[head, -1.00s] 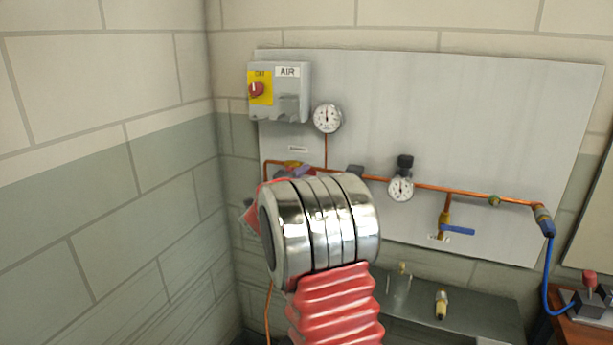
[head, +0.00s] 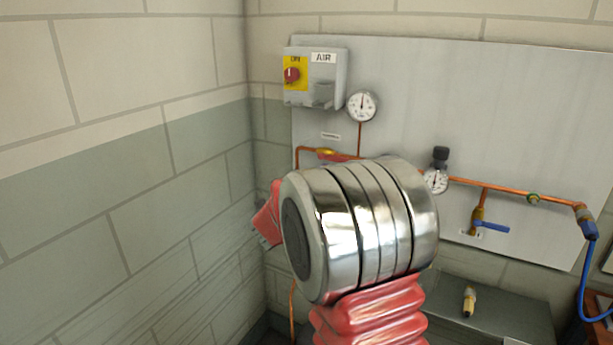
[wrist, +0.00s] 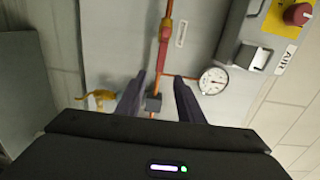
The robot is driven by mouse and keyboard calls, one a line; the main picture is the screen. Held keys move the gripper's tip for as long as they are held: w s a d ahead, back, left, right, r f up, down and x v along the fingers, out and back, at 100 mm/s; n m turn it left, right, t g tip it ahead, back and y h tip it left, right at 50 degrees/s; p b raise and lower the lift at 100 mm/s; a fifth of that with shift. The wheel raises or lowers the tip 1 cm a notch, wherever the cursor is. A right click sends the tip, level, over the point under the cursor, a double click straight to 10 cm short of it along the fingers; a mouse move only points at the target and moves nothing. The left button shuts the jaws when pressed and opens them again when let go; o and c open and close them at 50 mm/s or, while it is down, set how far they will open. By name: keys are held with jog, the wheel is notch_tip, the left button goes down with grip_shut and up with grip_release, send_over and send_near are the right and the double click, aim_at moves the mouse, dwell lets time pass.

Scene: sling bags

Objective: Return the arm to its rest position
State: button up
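My arm, with its polished metal joint and red ribbed sleeve, stands in the middle of the head view in front of the wall panel. It hides my gripper there. In the wrist view my gripper (wrist: 158,88) shows as two dark fingers set apart, with a gap between them. A small grey block (wrist: 153,103) on the copper pipe shows in that gap, behind the fingers; I see no grip on it. The fingers point towards the panel.
The wall panel (head: 400,75) carries a grey AIR switch box (head: 325,95) with a red knob, two gauges (head: 362,106), a copper pipe (head: 500,189) and a blue-handled valve (head: 490,227). A brass fitting (head: 469,301) rests on a grey surface at lower right. A block wall stands left.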

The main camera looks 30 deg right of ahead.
dwell(0.3)
jog(key=s+a+f+m+g+y, duration=0.35)
jog(key=s+f+m, duration=0.25)
jog(key=s+m, duration=0.5)
jog(key=s+a+f+m+g+y, duration=0.2)
jog(key=s+f+m+g, duration=0.35)
jog(key=m, duration=0.95)
jog(key=s+a+f+m+t+y, duration=0.1)
jog(key=s+a+m+y, duration=0.2)
jog(key=s+a+m, duration=0.4)
jog(key=s+a+f+m+t+y, duration=0.1)
jog(key=s+a+m+y, duration=0.3)
jog(key=a+m, duration=0.4)
jog(key=s+a+r+m+t+y, duration=0.1)
jog(key=s+a+r+t+y, duration=0.2)
jog(key=a, duration=0.8)
notch_tip(320, 180, up, 3)
jog(key=shift+s+r+t, duration=0.1)
jog(key=shift+s+t, duration=0.2)
jog(key=shift+s, duration=0.8)
